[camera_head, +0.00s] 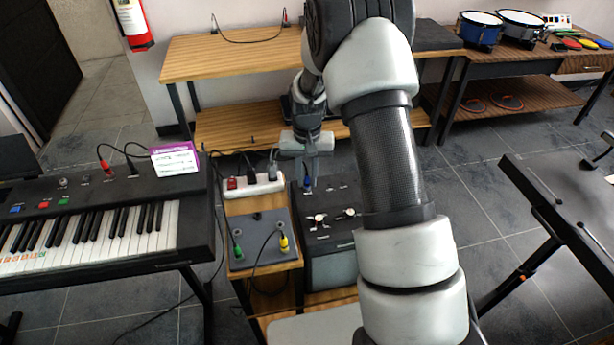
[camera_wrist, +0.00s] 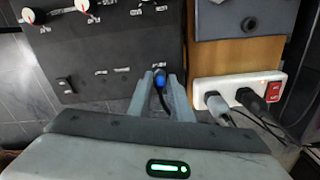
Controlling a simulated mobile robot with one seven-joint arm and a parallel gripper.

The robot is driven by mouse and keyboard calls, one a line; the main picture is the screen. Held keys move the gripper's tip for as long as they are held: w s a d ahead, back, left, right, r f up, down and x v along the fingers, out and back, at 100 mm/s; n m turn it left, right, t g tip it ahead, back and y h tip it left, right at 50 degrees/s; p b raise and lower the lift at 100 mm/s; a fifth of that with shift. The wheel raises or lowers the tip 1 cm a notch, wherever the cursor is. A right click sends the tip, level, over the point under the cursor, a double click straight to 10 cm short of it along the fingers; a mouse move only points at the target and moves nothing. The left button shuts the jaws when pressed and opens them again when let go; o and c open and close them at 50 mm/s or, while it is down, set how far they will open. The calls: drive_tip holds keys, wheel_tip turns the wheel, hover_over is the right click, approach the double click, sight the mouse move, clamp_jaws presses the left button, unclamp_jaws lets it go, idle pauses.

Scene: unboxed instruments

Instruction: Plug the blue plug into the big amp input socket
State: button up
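The blue plug (camera_head: 307,182) is upright over the rear left part of the big amp's dark top panel (camera_head: 335,212). My gripper (camera_head: 308,174) points down there with its fingers on either side of the plug. In the wrist view the blue plug (camera_wrist: 160,80) shows between the two fingertips (camera_wrist: 161,78), near the panel's edge, and the gripper looks shut on it. A black cable end shows behind the plug between the fingers. The input socket is hidden under the plug and fingers. I cannot tell whether the plug's tip is in it.
A white power strip (camera_head: 254,186) with plugs and cables lies left of the amp. A smaller grey unit (camera_head: 262,254) with green and yellow plugs sits in front of it. A keyboard (camera_head: 95,225) stands at left. Knobs (camera_head: 320,218) rise from the amp's panel.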

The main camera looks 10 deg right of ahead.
drive_tip(key=o, duration=0.3)
wheel_tip(320, 180, up, 18)
drive_tip(key=p, duration=0.2)
drive_tip(key=s+r+n+t+p, duration=0.1)
drive_tip(key=s+r+p, duration=0.1)
drive_tip(key=s+r, duration=0.5)
drive_tip(key=s+r+t+p, duration=0.15)
drive_tip(key=s+r, duration=0.25)
drive_tip(key=r, duration=0.5)
drive_tip(key=s+r+t+p, duration=0.1)
drive_tip(key=s+r, duration=0.1)
drive_tip(key=s, duration=0.3)
drive_tip(key=s+r+n+t+p, duration=0.1)
drive_tip(key=s+r+p, duration=0.1)
drive_tip(key=s, duration=0.3)
drive_tip(key=s+r+t+p, duration=0.1)
drive_tip(key=s+r+p, duration=0.1)
drive_tip(key=s, duration=0.4)
drive_tip(key=shift+r+n, duration=0.4)
drive_tip(key=shift+r, duration=0.05)
drive_tip(key=shift+s+f, duration=0.1)
drive_tip(key=shift+s, duration=0.4)
drive_tip(key=shift+c, duration=0.4)
drive_tip(key=shift+s+f, duration=0.1)
drive_tip(key=shift+s, duration=0.05)
